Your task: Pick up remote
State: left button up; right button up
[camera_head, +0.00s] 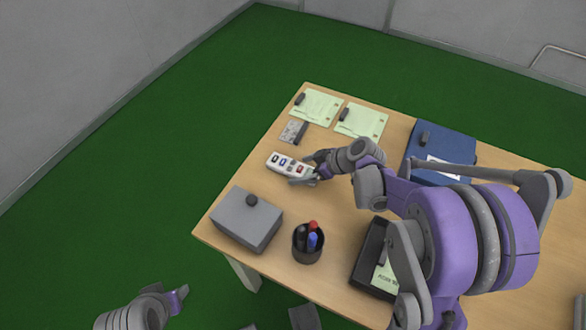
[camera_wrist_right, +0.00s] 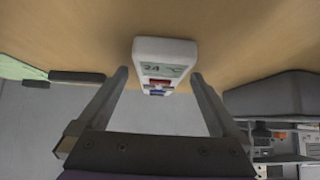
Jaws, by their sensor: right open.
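The remote (camera_head: 282,163) is white with blue and red buttons and lies on the wooden desk near its left edge. My right gripper (camera_head: 309,169) is at the remote's right end, with its fingers spread around that end. In the right wrist view the remote (camera_wrist_right: 165,48) shows a 24 °C display and sits between the two open fingers (camera_wrist_right: 160,74). There is a visible gap on each side of it. My left gripper (camera_head: 175,299) is at the bottom left, off the desk and away from the remote; its finger opening is unclear.
On the desk (camera_head: 335,210), a grey box (camera_head: 245,222) and a black pen cup (camera_head: 307,250) stand in front of the remote. A small grey card (camera_head: 291,131) and green papers (camera_head: 318,106) lie behind it. A blue binder (camera_head: 440,145) and a black tray (camera_head: 367,260) lie to the right.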

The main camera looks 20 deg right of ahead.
jog(key=c, duration=1.6)
